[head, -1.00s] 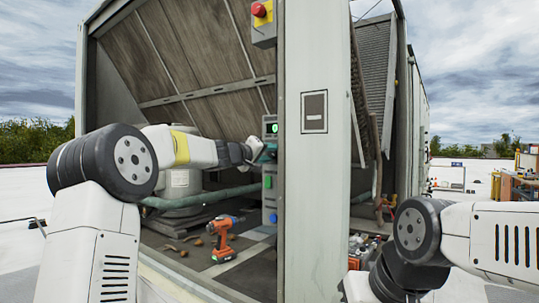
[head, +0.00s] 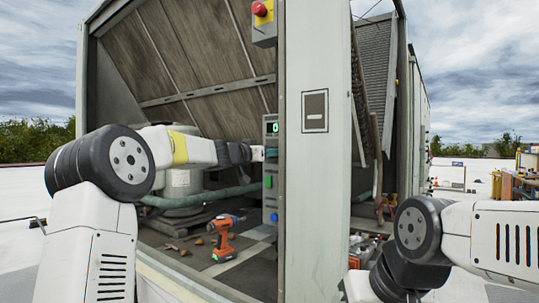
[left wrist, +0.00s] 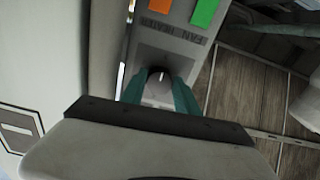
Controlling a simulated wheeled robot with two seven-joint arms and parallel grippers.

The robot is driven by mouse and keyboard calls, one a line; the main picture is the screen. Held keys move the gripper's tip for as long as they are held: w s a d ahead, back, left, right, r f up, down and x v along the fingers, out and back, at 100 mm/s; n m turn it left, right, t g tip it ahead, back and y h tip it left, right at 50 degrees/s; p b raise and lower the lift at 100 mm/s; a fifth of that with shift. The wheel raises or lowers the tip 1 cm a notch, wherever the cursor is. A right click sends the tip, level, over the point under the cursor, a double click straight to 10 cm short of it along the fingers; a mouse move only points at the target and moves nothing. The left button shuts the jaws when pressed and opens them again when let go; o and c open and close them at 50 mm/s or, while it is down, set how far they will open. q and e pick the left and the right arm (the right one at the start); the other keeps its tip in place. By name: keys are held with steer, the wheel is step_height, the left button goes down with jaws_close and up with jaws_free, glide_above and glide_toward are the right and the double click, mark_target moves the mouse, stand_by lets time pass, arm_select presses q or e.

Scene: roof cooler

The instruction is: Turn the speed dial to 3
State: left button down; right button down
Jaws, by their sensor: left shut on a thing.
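A small display (head: 273,128) with a green digit sits above; the digit is too small to read surely. My right arm shows at lower right, but its gripper is out of view.
A pale post (head: 313,210) stands just right of the panel. A red stop button (head: 259,9) is above it. Green (left wrist: 205,12) and orange (left wrist: 160,5) buttons sit near the dial. An orange drill (head: 222,240) stands on the floor below.

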arm_select(q)
steer(key=shift+f+m, duration=0.1)
steer(key=shift+m, duration=0.3)
steer(key=c, duration=0.9)
jaws_free()
steer(key=shift+s+a, duration=0.1)
steer(key=v, duration=0.7)
steer(key=shift+s+a, duration=0.15)
steer(key=shift+s, duration=0.05)
